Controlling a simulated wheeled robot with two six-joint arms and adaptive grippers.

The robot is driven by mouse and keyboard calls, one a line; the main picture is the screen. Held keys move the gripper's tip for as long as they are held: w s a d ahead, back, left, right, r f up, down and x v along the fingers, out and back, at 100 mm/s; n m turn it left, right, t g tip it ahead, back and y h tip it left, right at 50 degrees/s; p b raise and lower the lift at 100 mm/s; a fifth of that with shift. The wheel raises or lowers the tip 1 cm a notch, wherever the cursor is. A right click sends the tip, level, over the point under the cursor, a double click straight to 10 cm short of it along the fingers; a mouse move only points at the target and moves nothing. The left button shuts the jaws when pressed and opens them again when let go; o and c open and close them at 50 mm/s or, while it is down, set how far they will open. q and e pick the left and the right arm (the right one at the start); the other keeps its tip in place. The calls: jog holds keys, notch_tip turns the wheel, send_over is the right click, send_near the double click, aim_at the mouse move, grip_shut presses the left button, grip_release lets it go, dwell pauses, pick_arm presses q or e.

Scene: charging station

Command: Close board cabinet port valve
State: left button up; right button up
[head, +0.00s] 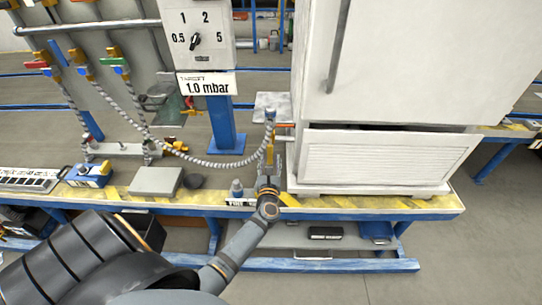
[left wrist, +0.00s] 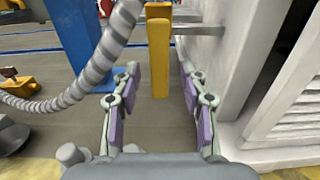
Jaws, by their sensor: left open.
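The white cabinet (head: 385,60) stands at the right end of the bench. On its left side is a port valve with a yellow handle (head: 270,153), hanging straight down. The handle also shows large and upright in the left wrist view (left wrist: 159,60). A ribbed grey hose (head: 215,163) runs up to the port; it passes left of the handle in the left wrist view. My left gripper (head: 269,168) is open, its fingers on either side of the handle's lower part, with visible gaps on both sides (left wrist: 160,92). My right gripper is not in view.
The cabinet's wall is close to the right finger. A blue post (head: 226,125) carries a pressure dial panel (head: 197,35) to the left. A small grey-blue bottle (head: 237,188), a dark disc (head: 195,181) and a grey box (head: 156,181) stand along the front edge.

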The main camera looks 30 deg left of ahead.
pick_arm(q)
jog(key=shift+x, duration=1.5)
grip_shut()
